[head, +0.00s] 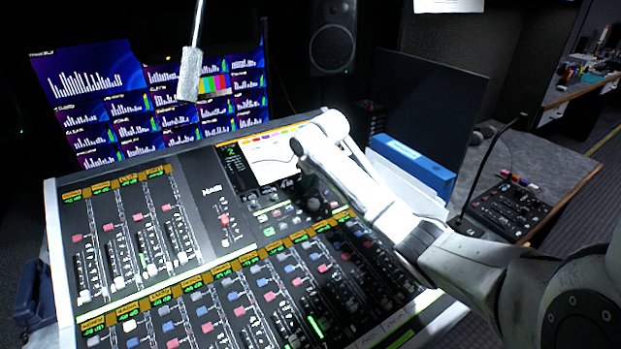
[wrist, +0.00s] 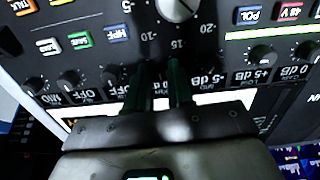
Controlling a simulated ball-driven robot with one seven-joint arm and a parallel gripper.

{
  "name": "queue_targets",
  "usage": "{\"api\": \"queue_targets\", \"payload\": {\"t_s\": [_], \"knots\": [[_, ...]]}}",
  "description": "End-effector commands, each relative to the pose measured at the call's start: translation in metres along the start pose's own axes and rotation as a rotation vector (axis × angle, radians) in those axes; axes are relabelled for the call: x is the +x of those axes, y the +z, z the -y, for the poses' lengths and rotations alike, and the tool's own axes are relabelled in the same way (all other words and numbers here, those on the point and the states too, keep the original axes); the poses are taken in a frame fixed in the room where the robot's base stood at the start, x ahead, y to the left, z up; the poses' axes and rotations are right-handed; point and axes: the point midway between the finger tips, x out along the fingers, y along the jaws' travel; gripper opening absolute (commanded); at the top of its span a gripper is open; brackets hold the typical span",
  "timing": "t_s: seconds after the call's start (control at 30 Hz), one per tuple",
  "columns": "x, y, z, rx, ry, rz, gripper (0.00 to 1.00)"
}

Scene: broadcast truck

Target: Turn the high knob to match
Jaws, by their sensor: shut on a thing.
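In the wrist view, my gripper (wrist: 160,72) reaches up with two dark green fingers to the mixing desk panel. It is shut on a knob in the row of small knobs, and its fingers and shadow hide that knob almost entirely. I cannot read its label or pointer. Small dark knobs stand to its left (wrist: 69,78) and (wrist: 109,76), with display labels such as "OFF" beside them. A larger pale knob (wrist: 175,8) with a pointer line sits above the fingertips. In the head view, my gripper (head: 312,200) is at the desk's control section, below the bright screen (head: 270,158).
The mixing desk (head: 48,215) has rows of faders and lit buttons close around my gripper. A blue binder (head: 410,163) stands right of my arm. A microphone (head: 190,75) hangs at the upper left. A gooseneck panel (head: 508,208) sits on the right table.

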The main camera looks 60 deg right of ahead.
Motion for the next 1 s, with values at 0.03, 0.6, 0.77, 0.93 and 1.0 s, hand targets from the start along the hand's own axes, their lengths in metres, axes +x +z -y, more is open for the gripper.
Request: {"api": "queue_targets", "payload": {"t_s": [0.03, 0.6, 0.77, 0.93, 1.0], "knots": [[-0.0025, -0.0006, 0.0015, -0.017, -0.003, 0.002, 0.00], [-0.0014, 0.0002, 0.0022, -0.486, 0.002, 0.002, 0.00], [-0.0013, 0.0002, 0.0025, -0.633, 0.003, 0.001, 0.00], [-0.0006, 0.0009, 0.0029, -0.771, 0.004, 0.001, 0.00], [-0.0005, 0.0011, 0.0032, -0.820, 0.004, 0.001, 0.00]]}}
